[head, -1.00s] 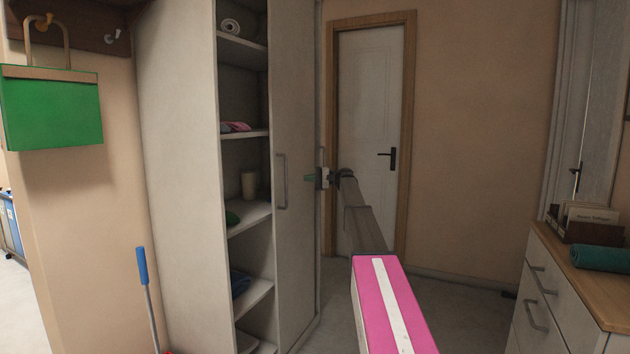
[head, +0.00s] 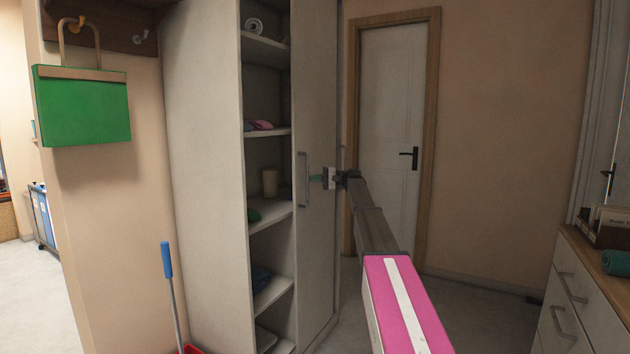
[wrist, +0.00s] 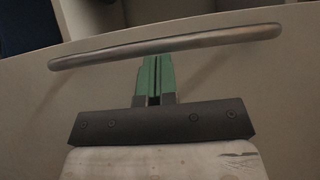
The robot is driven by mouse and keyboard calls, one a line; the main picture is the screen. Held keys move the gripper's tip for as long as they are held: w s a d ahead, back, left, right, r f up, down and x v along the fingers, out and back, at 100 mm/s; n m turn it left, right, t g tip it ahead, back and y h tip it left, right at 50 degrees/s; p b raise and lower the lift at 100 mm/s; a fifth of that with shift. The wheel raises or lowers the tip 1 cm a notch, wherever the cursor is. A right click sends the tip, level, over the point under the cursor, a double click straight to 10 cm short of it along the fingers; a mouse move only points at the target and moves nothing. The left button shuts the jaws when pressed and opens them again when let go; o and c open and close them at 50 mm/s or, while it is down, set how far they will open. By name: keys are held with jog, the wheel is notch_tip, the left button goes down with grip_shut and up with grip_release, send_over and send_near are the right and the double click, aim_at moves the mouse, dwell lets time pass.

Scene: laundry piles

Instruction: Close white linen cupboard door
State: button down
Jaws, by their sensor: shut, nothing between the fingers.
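The white linen cupboard (head: 205,180) stands left of centre in the head view. Its door (head: 318,230) is partly open, leaving a gap on the left through which the shelves show. The door has a grey bar handle (head: 303,180), which crosses the wrist view as a metal bar (wrist: 165,46). My gripper (head: 318,178) has green fingertips and is at the door face, just right of the handle. In the wrist view the closed green fingers (wrist: 155,75) point at the door with their tips just below the bar. Whether they touch the door or handle I cannot tell.
Cupboard shelves hold a roll (head: 254,25), a cup (head: 270,183) and folded cloths. A drawer unit (head: 590,290) stands at the right. A closed room door (head: 388,120) is behind. A blue-handled broom or dustpan (head: 168,275) leans at the cupboard's left.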

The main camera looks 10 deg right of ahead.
jog(key=s+a, duration=1)
jog(key=s, duration=0.2)
jog(key=s+a, duration=0.9)
jog(key=s, duration=0.4)
jog(key=shift+a, duration=0.35)
